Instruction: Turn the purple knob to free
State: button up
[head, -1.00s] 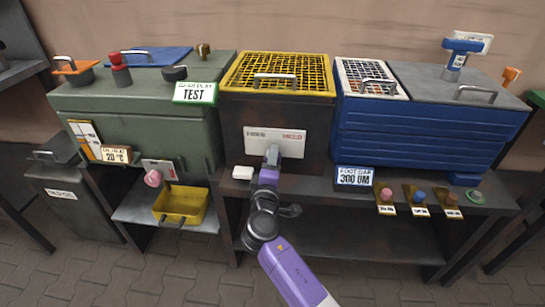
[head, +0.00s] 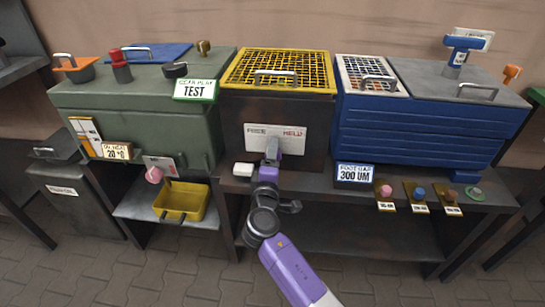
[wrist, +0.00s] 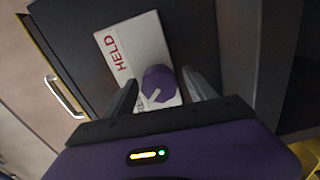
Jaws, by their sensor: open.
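The purple knob (wrist: 158,82) sits on a white plate (wrist: 118,50) and carries a white mark on its lower-left part in the wrist view. In the head view the plate (head: 290,138) is on the front of the dark cabinet with the yellow grid top. It reads FREE at left and HELD at right. My gripper (wrist: 160,80) is open, with one finger on each side of the knob. Whether the fingers touch it I cannot tell. In the head view my gripper (head: 271,148) hides the knob. The word FREE is mostly hidden in the wrist view.
A green machine (head: 140,125) stands at left and a blue one (head: 420,130) at right. A small white block (head: 243,169) lies on the ledge left of my gripper. A yellow tray (head: 181,201) and a pink knob (head: 154,174) are lower left. Several coloured knobs line the right ledge.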

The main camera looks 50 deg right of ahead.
jog(key=v, duration=0.8)
jog(key=shift+p, duration=0.35)
